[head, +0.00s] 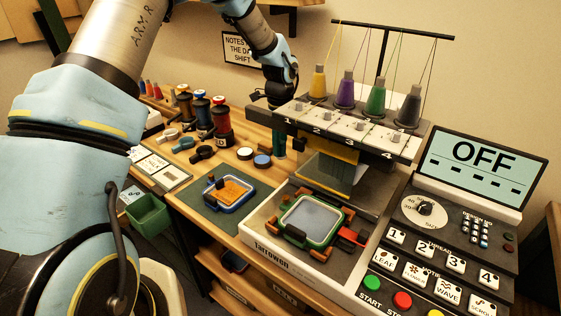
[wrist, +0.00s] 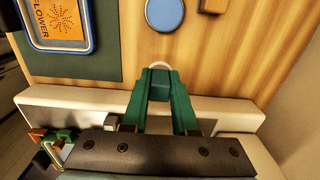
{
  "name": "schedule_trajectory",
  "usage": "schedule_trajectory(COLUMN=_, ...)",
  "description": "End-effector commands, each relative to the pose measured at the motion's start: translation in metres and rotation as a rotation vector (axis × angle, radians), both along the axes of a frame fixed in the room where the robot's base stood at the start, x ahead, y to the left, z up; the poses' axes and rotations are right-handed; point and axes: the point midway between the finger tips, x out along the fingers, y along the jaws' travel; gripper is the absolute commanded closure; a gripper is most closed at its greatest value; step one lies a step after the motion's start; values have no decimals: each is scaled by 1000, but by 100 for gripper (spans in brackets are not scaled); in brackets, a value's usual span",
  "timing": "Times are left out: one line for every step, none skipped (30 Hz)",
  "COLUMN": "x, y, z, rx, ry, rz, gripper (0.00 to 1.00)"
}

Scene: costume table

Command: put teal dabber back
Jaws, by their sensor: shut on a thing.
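My gripper (head: 274,96) is behind the left end of the embroidery machine's head, pointing down, its fingertips hidden there in the head view. The teal dabber (head: 279,146) shows below it as a short upright teal piece near the table top. In the wrist view my gripper (wrist: 161,102) is shut on the teal dabber (wrist: 160,77), with a pale round spot at its far end. Whether the dabber touches the table, I cannot tell.
The embroidery machine (head: 350,130) with thread cones stands close on the right. A blue hoop (head: 227,192) lies on a green mat. Several spools stand behind left.

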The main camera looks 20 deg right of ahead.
Motion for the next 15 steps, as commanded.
schedule_trajectory(x=-1, y=0, z=-7, rx=2, ry=2, rz=-2, gripper=100)
schedule_trajectory(x=-1, y=0, z=-10, rx=2, ry=1, rz=-1, gripper=100)
schedule_trajectory(x=0, y=0, z=-14, rx=1, ry=0, rz=-1, gripper=100)
schedule_trajectory(x=0, y=0, z=-17, rx=0, ry=0, rz=0, gripper=100)
schedule_trajectory(x=0, y=0, z=-19, rx=0, ry=0, rz=0, gripper=100)
schedule_trajectory(x=0, y=0, z=-21, rx=1, ry=0, rz=0, gripper=100)
schedule_trajectory(x=0, y=0, z=-23, rx=1, ry=0, rz=0, gripper=100)
schedule_trajectory(x=0, y=0, z=-26, rx=1, ry=0, rz=0, gripper=100)
schedule_trajectory(x=-1, y=0, z=-30, rx=1, ry=0, rz=0, gripper=100)
schedule_trajectory(x=-1, y=0, z=-34, rx=1, ry=2, rz=0, gripper=100)
schedule_trajectory(x=-1, y=0, z=-39, rx=2, ry=2, rz=0, gripper=100)
schedule_trajectory(x=-1, y=0, z=-45, rx=1, ry=2, rz=0, gripper=100)
schedule_trajectory(x=-1, y=0, z=-49, rx=2, ry=2, rz=0, gripper=100)
schedule_trajectory(x=-1, y=0, z=-52, rx=1, ry=2, rz=0, gripper=100)
schedule_trajectory(x=-1, y=0, z=-56, rx=1, ry=0, rz=0, gripper=100)
